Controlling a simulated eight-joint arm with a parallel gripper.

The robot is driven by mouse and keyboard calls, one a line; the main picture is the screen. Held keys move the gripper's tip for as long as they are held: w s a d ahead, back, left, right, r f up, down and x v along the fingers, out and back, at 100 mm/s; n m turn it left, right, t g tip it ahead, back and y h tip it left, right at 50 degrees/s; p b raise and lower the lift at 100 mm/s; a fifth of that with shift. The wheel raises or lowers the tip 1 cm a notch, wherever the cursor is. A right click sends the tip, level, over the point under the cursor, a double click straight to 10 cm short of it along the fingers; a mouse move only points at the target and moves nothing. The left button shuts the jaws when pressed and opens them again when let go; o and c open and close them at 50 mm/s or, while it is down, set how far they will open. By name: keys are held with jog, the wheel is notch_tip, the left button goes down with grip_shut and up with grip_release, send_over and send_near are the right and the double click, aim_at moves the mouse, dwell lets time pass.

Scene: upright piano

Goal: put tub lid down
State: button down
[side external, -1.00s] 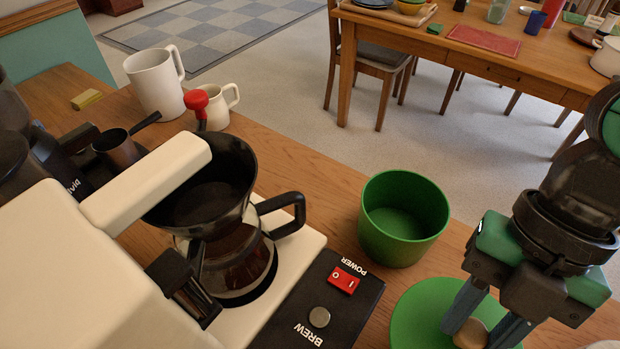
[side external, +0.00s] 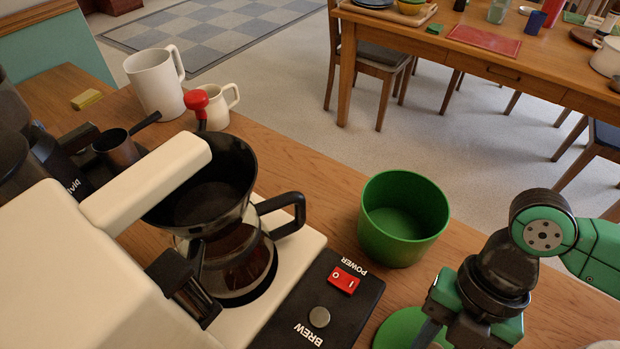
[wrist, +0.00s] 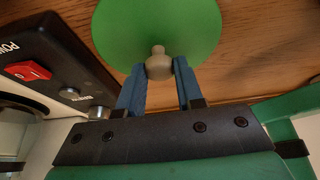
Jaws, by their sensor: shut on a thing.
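The flat round green tub lid (side external: 398,326) is at the bottom edge of the side view, partly cut off and partly behind my gripper (side external: 432,336). In the wrist view the lid (wrist: 158,28) shows its top, with a beige knob (wrist: 159,65) at its near edge. My gripper (wrist: 159,72) has its two blue fingers on either side of this knob, shut on it. Wood shows behind the lid; I cannot tell whether the lid touches the counter. The green tub (side external: 402,222) stands open and upright on the counter, behind the lid.
The coffee maker's black control panel (side external: 328,300) with a red power switch (side external: 348,279) is close to the lid's left. A glass carafe (side external: 232,262) sits in the machine. A white mug (side external: 155,82) stands far left. Bare wooden counter (side external: 560,305) lies right of my gripper.

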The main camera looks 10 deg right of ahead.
jog(key=shift+f, duration=0.15)
jog(key=c, duration=0.6)
grip_release()
jog(key=shift+o, duration=0.2)
jog(key=v, duration=1.2)
jog(key=w+d+f+m+t, duration=0.1)
jog(key=w+d+m+t, duration=0.5)
jog(key=m, duration=0.9)
jog(key=shift+w+d+h, duration=0.3)
jog(key=shift+w+d, duration=0.45)
jog(key=shift+w, duration=0.1)
jog(key=shift+o, duration=0.4)
jog(key=w+d+m+t+h, duration=0.2)
jog(key=d+m, duration=0.5)
jog(key=m, duration=0.4)
jog(key=shift+w+d+r+t, duration=0.2)
jog(key=shift+w+r+t, duration=0.1)
jog(key=shift+w+t, duration=0.6)
jog(key=shift+d+m+t+h, duration=0.3)
jog(key=shift+m, duration=0.2)
